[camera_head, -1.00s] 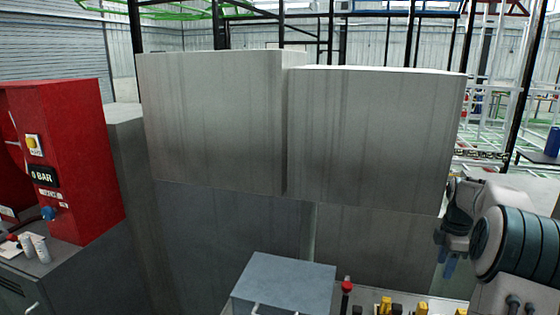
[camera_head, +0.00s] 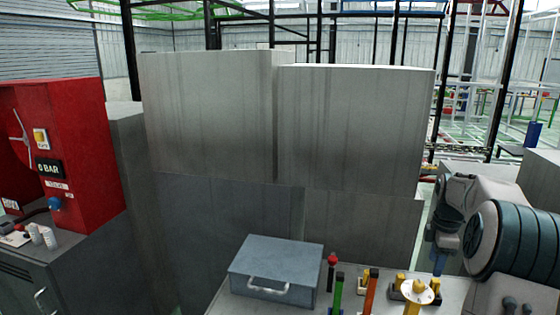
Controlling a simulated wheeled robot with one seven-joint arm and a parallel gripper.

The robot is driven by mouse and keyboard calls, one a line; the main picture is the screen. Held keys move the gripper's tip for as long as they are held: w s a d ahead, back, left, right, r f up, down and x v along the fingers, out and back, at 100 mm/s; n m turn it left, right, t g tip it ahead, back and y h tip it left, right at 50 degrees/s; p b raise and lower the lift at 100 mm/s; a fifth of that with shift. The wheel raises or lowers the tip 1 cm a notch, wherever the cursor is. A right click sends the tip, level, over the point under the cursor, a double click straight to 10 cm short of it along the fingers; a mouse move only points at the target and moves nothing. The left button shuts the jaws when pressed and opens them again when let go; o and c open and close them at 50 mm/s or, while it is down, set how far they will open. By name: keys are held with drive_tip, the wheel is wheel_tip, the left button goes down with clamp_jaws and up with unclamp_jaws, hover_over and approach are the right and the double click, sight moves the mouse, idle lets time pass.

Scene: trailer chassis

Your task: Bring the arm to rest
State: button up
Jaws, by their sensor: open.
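My arm (camera_head: 500,235) is at the right edge, folded, with its grey and dark ribbed links close to the camera. The gap between the fingers is hard to see at this size. The gripper is open, and I see nothing held in it. It is over the right part of the worktop (camera_head: 456,293), apart from the tools there.
A grey toolbox (camera_head: 277,262) and several upright tools, including an orange-handled one (camera_head: 371,290), stand on the worktop. Large grey blocks (camera_head: 350,130) rise behind it. A red panel with a gauge (camera_head: 75,140) stands on a dark cabinet at left.

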drive_tip(key=s+a+r+m+t+b, duration=0.1)
drive_tip(key=s+a+m+b, duration=0.15)
drive_tip(key=s+a, duration=0.45)
drive_tip(key=s+a+r+m+b, duration=0.1)
drive_tip(key=s+a+m+b, duration=0.2)
drive_tip(key=a, duration=0.7)
drive_tip(key=s+a+f+m+t+b, duration=0.1)
drive_tip(key=s+a+f+m, duration=0.3)
drive_tip(key=s, duration=0.4)
drive_tip(key=s+a+f+m+t+b, duration=0.1)
drive_tip(key=s+a+f+m+b, duration=0.1)
drive_tip(key=s, duration=0.7)
drive_tip(key=a+f+m, duration=0.1)
drive_tip(key=a+m, duration=0.1)
drive_tip(key=a, duration=0.1)
drive_tip(key=shift+a+f+b, duration=0.2)
drive_tip(key=shift+f+b, duration=0.15)
drive_tip(key=shift+b, duration=0.05)
drive_tip(key=shift+s, duration=0.1)
